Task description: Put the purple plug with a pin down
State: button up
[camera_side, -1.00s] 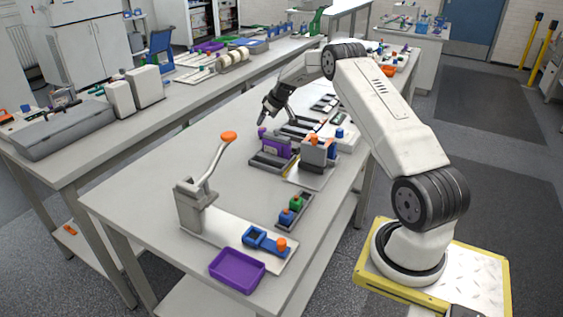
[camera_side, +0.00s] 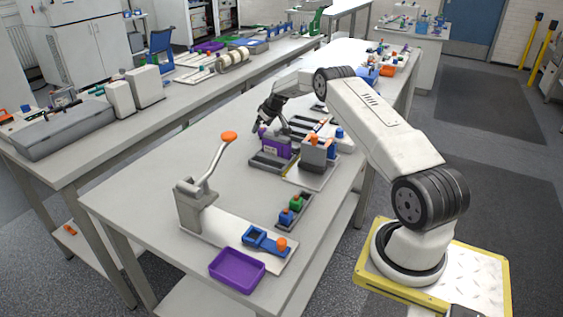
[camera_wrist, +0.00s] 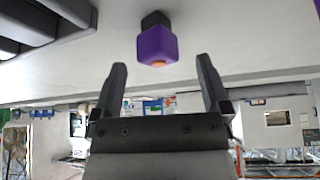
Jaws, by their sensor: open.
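The purple plug (camera_wrist: 157,46) shows at the top middle of the wrist view, with a dark end at its upper side and an orange pin tip (camera_wrist: 158,64) at its lower edge. It lies just beyond my gripper (camera_wrist: 163,75), whose two black fingers stand apart with a gap between them. The plug appears clear of both fingers. In the side view my gripper (camera_side: 258,128) is low at the back left of the purple-fronted unit (camera_side: 277,148). A small purple patch (camera_side: 262,132) by the fingertips is probably the plug; the fingers partly hide it.
Dark slotted racks (camera_wrist: 40,25) fill the wrist view's upper left. A grey block with an orange top (camera_side: 314,150) stands right of the purple-fronted unit. A lever stand (camera_side: 196,205) and a purple tray (camera_side: 238,268) are nearer. The bench left of my gripper is clear.

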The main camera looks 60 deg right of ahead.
jog(key=shift+w+f, duration=0.25)
jog(key=shift+f, duration=0.2)
jog(key=shift+c, duration=0.3)
grip_shut()
